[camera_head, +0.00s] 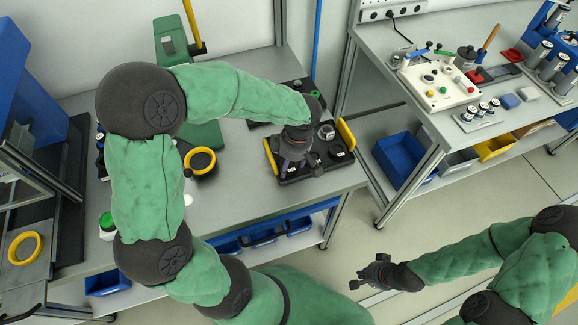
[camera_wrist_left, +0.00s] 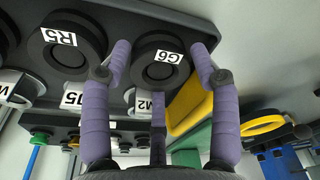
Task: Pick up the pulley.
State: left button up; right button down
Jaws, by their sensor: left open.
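In the left wrist view, a black round pulley-like part labelled G6 (camera_wrist_left: 160,72) sits on a dark tray (camera_wrist_left: 185,15). A similar black part labelled R5 (camera_wrist_left: 72,52) is beside it on the left. My left gripper (camera_head: 296,164) is over the tray in the head view. Its purple fingers are open and spread on both sides of G6, with nothing held; whether they touch it I cannot tell. In the head view the gripper covers part of the tray's contents. My right gripper (camera_head: 366,275) hangs over the floor, away from the tables; its jaw opening is unclear.
The tray has yellow handles (camera_head: 346,134). Metal parts labelled J5 (camera_wrist_left: 74,98) and M2 (camera_wrist_left: 142,100) are close to G6. A yellow ring (camera_head: 200,160) is near a green machine left of the tray. A second table with a white fixture (camera_head: 438,82) stands right, across a gap.

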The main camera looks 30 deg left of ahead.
aim_at(290, 166)
pick_arm(q)
jog(key=c, duration=1)
jog(key=shift+r, duration=0.15)
jog(key=shift+r, duration=0.3)
notch_tip(290, 166, up, 3)
jog(key=shift+s+d+r+p, duration=0.1)
jog(key=shift+p, duration=0.85)
jog(key=shift+s+d+r+p, duration=0.7)
jog(key=shift+s+d+r, duration=0.65)
jog(key=shift+s, duration=0.65)
jog(key=shift+s+d+r+p, duration=0.7)
jog(key=shift+s+d+r, duration=0.25)
jog(key=shift+s+r, duration=0.85)
jog(key=shift+s+d+r+p, duration=0.7)
jog(key=shift+s+d+r, duration=0.55)
jog(key=shift+s, duration=0.9)
jog(key=shift+a, duration=0.1)
